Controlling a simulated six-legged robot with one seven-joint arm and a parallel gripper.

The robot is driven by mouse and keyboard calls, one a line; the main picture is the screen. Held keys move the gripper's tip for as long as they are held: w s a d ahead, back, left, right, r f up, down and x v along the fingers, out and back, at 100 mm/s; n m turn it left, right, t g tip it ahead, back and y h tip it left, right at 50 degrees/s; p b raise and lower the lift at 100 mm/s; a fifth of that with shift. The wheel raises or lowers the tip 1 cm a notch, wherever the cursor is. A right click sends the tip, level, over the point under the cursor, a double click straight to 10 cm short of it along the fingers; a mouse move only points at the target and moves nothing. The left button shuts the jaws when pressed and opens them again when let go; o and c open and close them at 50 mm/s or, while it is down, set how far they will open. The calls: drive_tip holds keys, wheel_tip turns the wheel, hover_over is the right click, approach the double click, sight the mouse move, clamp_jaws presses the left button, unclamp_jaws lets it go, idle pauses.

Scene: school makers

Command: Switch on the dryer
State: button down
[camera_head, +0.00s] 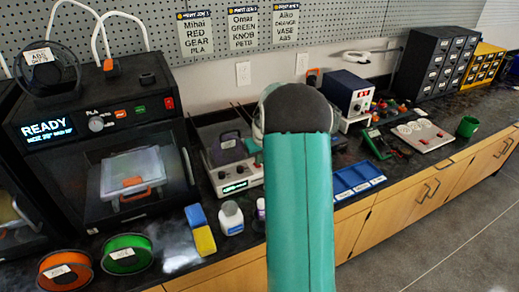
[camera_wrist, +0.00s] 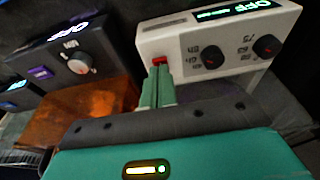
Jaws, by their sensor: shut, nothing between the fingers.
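In the wrist view a pale grey control unit (camera_wrist: 190,45) has a lit display reading OFF (camera_wrist: 240,10), two black knobs and a small red switch (camera_wrist: 159,61) at its lower left. No label naming it the dryer can be read. My gripper (camera_wrist: 160,72) has its two green fingers together with nothing between them. The fingertips are right at the red switch; whether they press on it or stop just short, I cannot tell. In the head view my green arm hides the gripper and the spot it reaches.
Left of the unit, the wrist view shows a dark box (camera_wrist: 85,55) with a knob and an orange see-through part (camera_wrist: 85,113) below. In the head view a printer (camera_head: 100,120) reading READY, filament spools, bottles and a blue tray (camera_head: 358,181) crowd the bench. Floor at right is clear.

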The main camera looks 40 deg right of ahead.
drive_tip(key=shift+f, duration=0.5)
drive_tip(key=shift+s+a+f, duration=0.1)
drive_tip(key=shift+s+f, duration=0.05)
drive_tip(key=shift+f, duration=0.25)
drive_tip(key=shift+r, duration=0.1)
drive_tip(key=shift+w+d+r, duration=0.15)
drive_tip(key=shift+w, duration=0.25)
drive_tip(key=shift+w+d+r, duration=0.1)
drive_tip(key=shift+w, duration=0.25)
drive_tip(key=shift+r, duration=0.1)
drive_tip(key=shift+r, duration=0.25)
drive_tip(key=s+v, duration=0.2)
drive_tip(key=v, duration=1.1)
drive_tip(key=shift+a+f, duration=0.2)
drive_tip(key=shift+a, duration=0.1)
